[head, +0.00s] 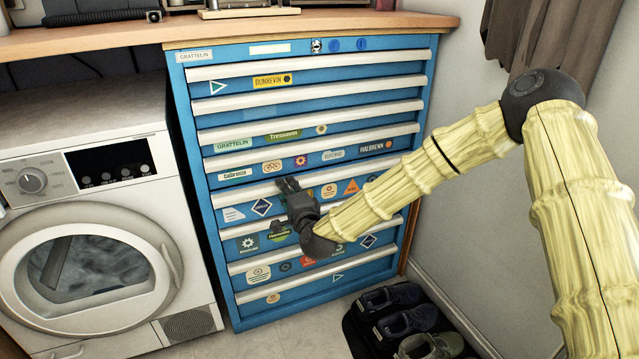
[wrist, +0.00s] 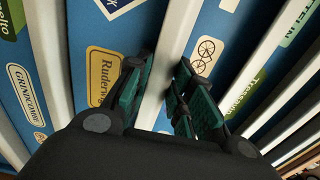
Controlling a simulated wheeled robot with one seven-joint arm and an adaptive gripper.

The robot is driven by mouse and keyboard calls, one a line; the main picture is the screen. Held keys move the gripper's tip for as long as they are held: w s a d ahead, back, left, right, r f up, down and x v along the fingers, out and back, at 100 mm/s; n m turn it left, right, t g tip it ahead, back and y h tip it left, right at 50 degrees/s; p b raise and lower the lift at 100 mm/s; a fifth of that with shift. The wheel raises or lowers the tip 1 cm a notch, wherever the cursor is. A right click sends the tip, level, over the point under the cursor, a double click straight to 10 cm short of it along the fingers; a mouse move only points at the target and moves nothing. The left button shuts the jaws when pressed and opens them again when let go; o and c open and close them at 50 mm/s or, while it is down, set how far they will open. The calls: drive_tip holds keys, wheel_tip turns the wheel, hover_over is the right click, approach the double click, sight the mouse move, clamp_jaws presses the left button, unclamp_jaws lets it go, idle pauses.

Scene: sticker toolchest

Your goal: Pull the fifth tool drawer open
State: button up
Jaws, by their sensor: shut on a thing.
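The blue tool chest (head: 187,108) has a stack of drawers, each with a long white handle strip. My gripper (head: 289,184) reaches in from the right and is shut on the fifth handle strip from the top (head: 243,193). In the wrist view my gripper (wrist: 165,72) has one finger on each side of this white strip (wrist: 184,22). A bicycle sticker (wrist: 204,54) lies on one side of it and a yellow label (wrist: 102,75) on the other. The drawers look flush with the chest front. The gripper hides part of the strip.
A white front-loading machine (head: 85,215) stands close on the left. A wooden worktop (head: 110,38) runs above. Shoes (head: 402,325) lie on a dark mat at the lower right, near the wall. A strip of floor in front of the chest is clear.

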drive_tip(key=p+v, duration=1.6)
drive_tip(key=v, duration=2.3)
drive_tip(key=shift+s, duration=0.2)
idle(2.9)
idle(0.5)
drive_tip(key=o, duration=2)
drive_tip(key=shift+r, duration=0.1)
